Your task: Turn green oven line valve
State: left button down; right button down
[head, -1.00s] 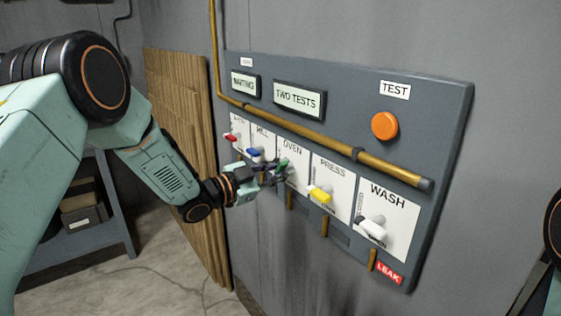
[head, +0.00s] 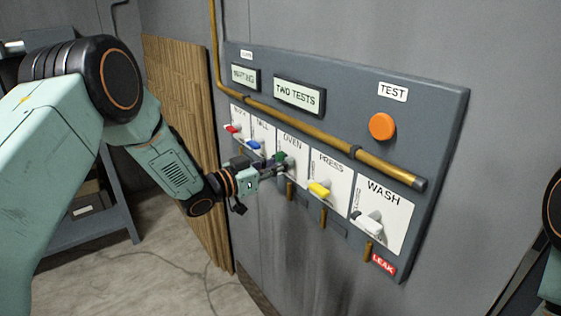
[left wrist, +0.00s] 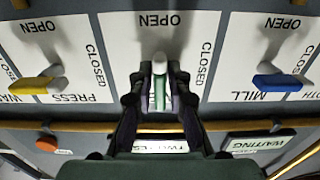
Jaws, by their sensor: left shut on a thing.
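The green valve handle (head: 284,160) sits on the white OVEN plate (head: 294,143) in the wall panel. My left gripper (head: 276,167) reaches it from the left and is shut on it, partly hiding it. In the left wrist view the green handle (left wrist: 160,92) lies between the two dark fingers, nearly straight up and down in the picture. Its pale end is at the top, below the word OPEN; CLOSED is printed to its right. My right gripper is out of view.
Blue (head: 255,145) and red (head: 233,129) handles are left of the green one; yellow (head: 319,189) and white (head: 368,224) ones are right. A brass pipe (head: 320,138) crosses above the plates. An orange TEST button (head: 382,126) and screens reading WAITING (head: 245,77) and TWO TESTS (head: 299,96) sit higher.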

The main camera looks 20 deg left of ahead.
pick_arm(q)
jog(key=shift+f, duration=0.1)
dwell(0.3)
jog(key=c, duration=1.4)
grip_release()
jog(key=v, duration=1.2)
